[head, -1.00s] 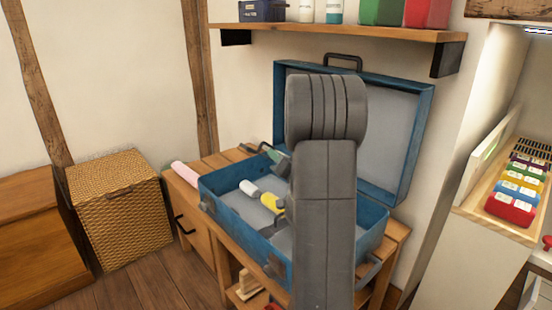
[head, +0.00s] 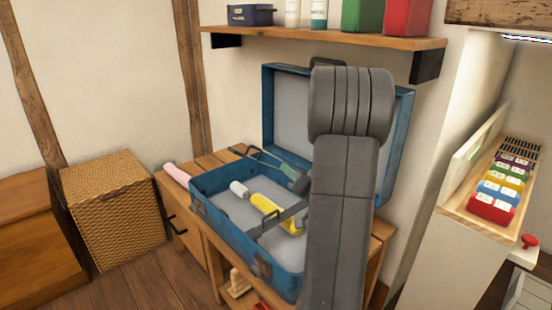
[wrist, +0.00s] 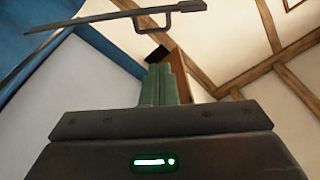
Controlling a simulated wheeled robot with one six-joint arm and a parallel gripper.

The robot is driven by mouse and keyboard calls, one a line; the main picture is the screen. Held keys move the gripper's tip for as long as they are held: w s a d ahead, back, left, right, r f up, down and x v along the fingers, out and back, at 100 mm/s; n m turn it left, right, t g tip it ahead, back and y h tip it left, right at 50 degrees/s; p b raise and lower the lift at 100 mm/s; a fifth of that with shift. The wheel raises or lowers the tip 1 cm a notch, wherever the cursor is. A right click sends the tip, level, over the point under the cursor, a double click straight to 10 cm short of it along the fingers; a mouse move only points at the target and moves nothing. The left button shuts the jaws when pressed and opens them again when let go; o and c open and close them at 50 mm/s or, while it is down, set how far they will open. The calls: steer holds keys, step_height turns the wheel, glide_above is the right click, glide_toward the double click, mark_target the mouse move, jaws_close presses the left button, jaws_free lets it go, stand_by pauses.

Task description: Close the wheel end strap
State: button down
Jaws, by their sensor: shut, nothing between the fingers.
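An open blue case (head: 208,222) stands on a wooden bench, its lid (head: 268,110) raised at the back. A dark strap with a loop (head: 253,151) stands up at the case's far left end. A second dark strap with a loop (head: 271,222) crosses over the case nearer the front. I cannot tell which is the wheel end strap. My gripper (head: 284,168) is shut and empty above the case, close to the far strap. In the wrist view its green fingers (wrist: 160,72) are together, and a strap (wrist: 105,18) with a loop passes beyond the tips, apart from them.
A yellow thing (head: 263,204) and a white roll (head: 239,188) lie in the case. A pink roll (head: 176,173) lies on the bench's left end. A shelf (head: 330,40) with bins and bottles hangs above. A wicker basket (head: 110,210) stands left. My arm hides the case's right side.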

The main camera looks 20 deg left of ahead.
steer(key=w+d+r+n+g+p, duration=0.2)
steer(key=w+r+g+p, duration=0.2)
steer(key=w+r+p, duration=0.15)
steer(key=b, duration=0.6)
glide_above(259, 158)
steer(key=v, duration=0.3)
steer(key=shift+d+f+g+h, duration=0.1)
steer(key=shift+f+g+h, duration=0.3)
steer(key=shift+f, duration=1.4)
steer(key=shift+n, duration=0.8)
steer(key=shift+s+a+f+b, duration=0.3)
steer(key=shift+s+a+f, duration=0.1)
steer(key=shift+s+f, duration=0.25)
steer(key=shift+s+a+f+b, duration=0.3)
steer(key=shift+s+a+f, duration=0.15)
steer(key=shift+f, duration=0.35)
steer(key=s+a+f+b, duration=0.2)
steer(key=s+f, duration=0.2)
steer(key=f, duration=0.4)
steer(key=shift+a, duration=0.2)
steer(key=shift+r, duration=0.1)
